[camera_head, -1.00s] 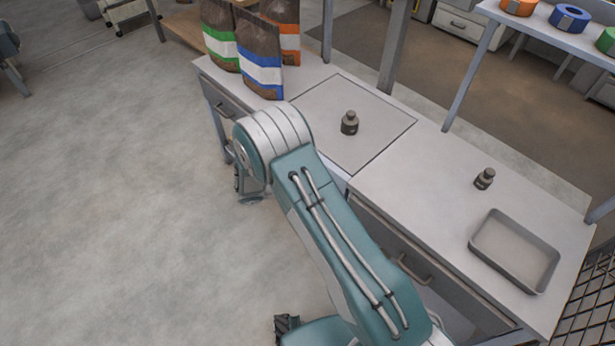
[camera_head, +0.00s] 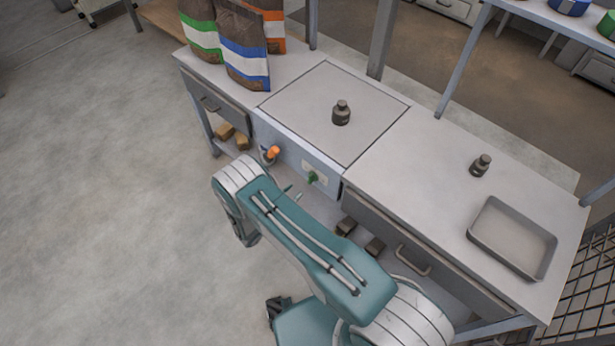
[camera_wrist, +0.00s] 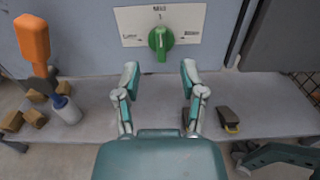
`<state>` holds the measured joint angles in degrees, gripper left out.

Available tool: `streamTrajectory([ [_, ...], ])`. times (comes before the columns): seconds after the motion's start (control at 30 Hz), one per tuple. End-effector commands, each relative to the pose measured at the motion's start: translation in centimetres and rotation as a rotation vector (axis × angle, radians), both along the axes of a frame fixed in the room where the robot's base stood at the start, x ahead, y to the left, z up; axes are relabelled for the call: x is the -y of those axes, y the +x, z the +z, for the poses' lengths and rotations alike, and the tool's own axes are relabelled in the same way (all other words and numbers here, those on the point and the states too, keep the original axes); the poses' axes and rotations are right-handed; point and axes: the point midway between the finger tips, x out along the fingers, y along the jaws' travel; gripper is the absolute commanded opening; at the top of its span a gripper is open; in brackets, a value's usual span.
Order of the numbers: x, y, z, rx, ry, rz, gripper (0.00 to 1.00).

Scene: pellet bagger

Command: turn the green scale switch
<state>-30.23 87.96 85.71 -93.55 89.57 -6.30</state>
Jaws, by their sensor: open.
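The green scale switch (camera_head: 312,177) is a small knob on a pale plate on the front panel under the scale platform. In the wrist view the green switch (camera_wrist: 161,40) is at the top centre, its pointer part upright below a small mark. My gripper (camera_wrist: 160,78) is open and empty, with its two fingers spread below the switch in the picture and apart from it. In the head view my arm covers most of the gripper; only a fingertip shows near the panel.
An orange-handled control (camera_head: 271,153) sits left of the switch; its orange handle (camera_wrist: 32,44) shows at upper left in the wrist view. A weight (camera_head: 341,113) stands on the scale platform (camera_head: 310,90). A drawer handle (camera_head: 412,262) projects at right. A lower shelf (camera_wrist: 270,105) holds small blocks.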

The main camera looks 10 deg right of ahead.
Motion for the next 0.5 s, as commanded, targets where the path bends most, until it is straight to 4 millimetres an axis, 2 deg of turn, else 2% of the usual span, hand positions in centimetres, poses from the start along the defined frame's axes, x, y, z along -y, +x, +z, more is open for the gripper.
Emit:
streamTrajectory([
  [0.1, 2.1, 1.3, 0.0, 0.001, 0.001, -0.005, 0.53],
  [0.3, 4.8, 3.2, 0.0, 0.001, 0.0, -0.004, 0.53],
  [0.5, 6.1, 4.1, 0.0, 0.001, -0.001, -0.001, 0.53],
])
